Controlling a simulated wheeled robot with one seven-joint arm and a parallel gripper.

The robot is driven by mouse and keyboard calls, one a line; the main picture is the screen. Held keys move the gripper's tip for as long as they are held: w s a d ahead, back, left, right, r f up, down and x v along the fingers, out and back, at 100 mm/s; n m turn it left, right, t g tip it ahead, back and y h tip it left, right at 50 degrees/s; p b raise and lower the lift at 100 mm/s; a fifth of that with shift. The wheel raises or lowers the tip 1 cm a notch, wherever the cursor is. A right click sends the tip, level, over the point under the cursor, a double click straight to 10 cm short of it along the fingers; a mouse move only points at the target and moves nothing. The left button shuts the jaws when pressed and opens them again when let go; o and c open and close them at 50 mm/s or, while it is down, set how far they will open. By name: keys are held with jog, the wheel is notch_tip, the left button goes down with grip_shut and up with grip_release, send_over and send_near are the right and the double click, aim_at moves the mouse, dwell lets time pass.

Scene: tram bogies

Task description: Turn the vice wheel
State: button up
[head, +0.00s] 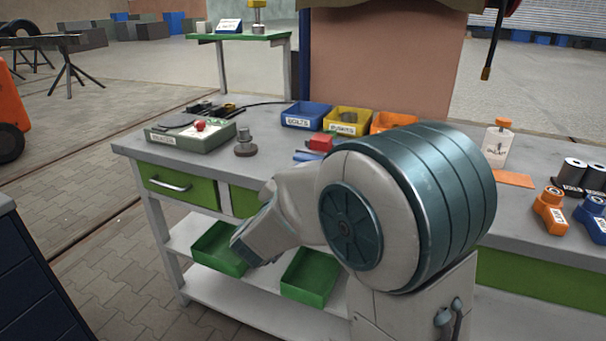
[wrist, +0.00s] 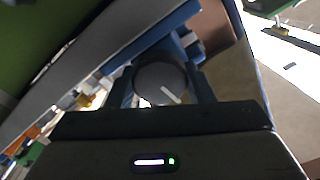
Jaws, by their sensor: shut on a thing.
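In the wrist view, the vice wheel (wrist: 160,84) is a dark round disc with a pale stripe on its face. My gripper (wrist: 163,92) has one finger on each side of it and is shut on it. A blue body (wrist: 178,48), probably the vice, shows behind the wheel beside the grey bench edge. In the head view, my arm covers the middle of the bench. The wheel and my gripper's fingers are hidden there.
The workbench (head: 270,168) holds a blue bin (head: 303,121), a yellow bin (head: 345,126) and an orange bin (head: 392,124) at the back. A grey case (head: 190,141) lies on its left end. Two green trays (head: 311,277) sit on the lower shelf. Paved floor at the left is open.

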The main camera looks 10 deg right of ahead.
jog(key=n+p, duration=0.5)
jog(key=n, duration=0.1)
jog(key=shift+a+r+n, duration=0.1)
jog(key=shift+n, duration=0.2)
jog(key=n+p, duration=0.5)
jog(key=n, duration=0.1)
jog(key=shift+p, duration=0.4)
jog(key=n+p, duration=0.5)
jog(key=shift+n, duration=0.4)
jog(key=n+p, duration=1.1)
jog(key=n, duration=0.1)
jog(key=shift+n, duration=0.4)
jog(key=n+p, duration=0.2)
jog(key=n, duration=0.3)
jog(key=shift+p, duration=0.3)
jog(key=n, duration=0.5)
jog(key=shift+f+n+p, duration=0.2)
jog(key=shift+n+p, duration=0.15)
jog(key=shift+n, duration=0.05)
jog(key=n, duration=0.5)
jog(key=shift+n, duration=0.4)
